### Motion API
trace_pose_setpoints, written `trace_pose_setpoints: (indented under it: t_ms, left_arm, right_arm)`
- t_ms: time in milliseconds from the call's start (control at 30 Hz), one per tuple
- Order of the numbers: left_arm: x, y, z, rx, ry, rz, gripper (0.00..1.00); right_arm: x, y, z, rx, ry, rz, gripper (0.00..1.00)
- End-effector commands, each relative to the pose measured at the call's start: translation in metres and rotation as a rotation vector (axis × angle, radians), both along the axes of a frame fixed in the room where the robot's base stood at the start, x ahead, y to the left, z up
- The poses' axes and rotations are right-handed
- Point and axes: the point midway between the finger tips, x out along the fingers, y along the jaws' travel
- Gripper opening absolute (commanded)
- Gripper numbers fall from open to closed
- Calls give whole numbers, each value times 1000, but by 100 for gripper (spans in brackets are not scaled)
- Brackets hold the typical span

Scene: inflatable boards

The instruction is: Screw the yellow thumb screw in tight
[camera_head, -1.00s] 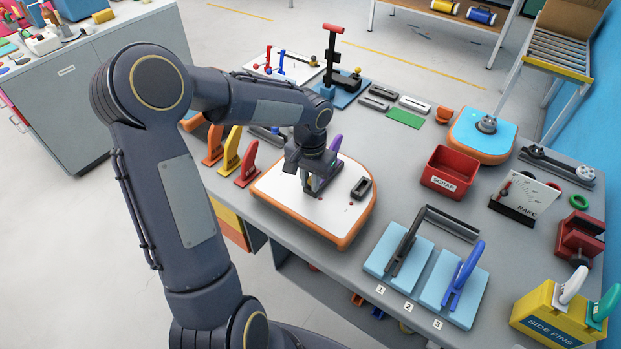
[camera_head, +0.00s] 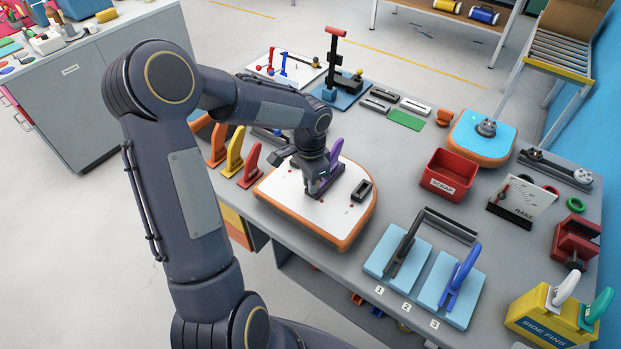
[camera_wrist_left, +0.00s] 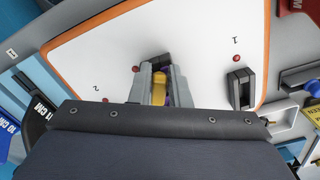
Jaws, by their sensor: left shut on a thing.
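The yellow thumb screw (camera_wrist_left: 161,88) shows in the wrist view between the fingers of my left gripper (camera_wrist_left: 160,84), which is shut on it. In the head view my left gripper (camera_head: 315,190) points down at the white board with an orange rim (camera_head: 296,220). A purple fin (camera_head: 335,156) stands in a dark fin box (camera_head: 325,189) on the board, right by the gripper. The fingers hide the lower part of the screw, so I cannot tell how deep it sits. My right gripper is not in view.
A second dark fin box (camera_head: 361,191) sits empty on the board, to the right. Red, yellow and orange fins (camera_head: 249,166) stand left of the board. A red scrap bin (camera_head: 448,176) and light blue pads with fins (camera_head: 449,290) stand to the right.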

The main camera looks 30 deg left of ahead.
Motion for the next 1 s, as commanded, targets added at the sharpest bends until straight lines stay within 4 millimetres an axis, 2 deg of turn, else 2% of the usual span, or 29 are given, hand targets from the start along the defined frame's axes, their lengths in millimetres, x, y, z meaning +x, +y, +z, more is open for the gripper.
trace_pose_setpoints:
  t_ms: [133, 467, 800, 1000]
  left_arm:
    - [4, 2, 4, 2, -12, -67, 0]
    - [4, 2, 4, 2, -13, -83, 0]
    - [7, 4, 5, 3, -13, -342, 0]
    - [8, 5, 4, 4, -15, -371, 0]
  right_arm:
    - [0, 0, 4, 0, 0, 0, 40]
    - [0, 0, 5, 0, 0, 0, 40]
    - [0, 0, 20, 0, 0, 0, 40]
    - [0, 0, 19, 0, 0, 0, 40]
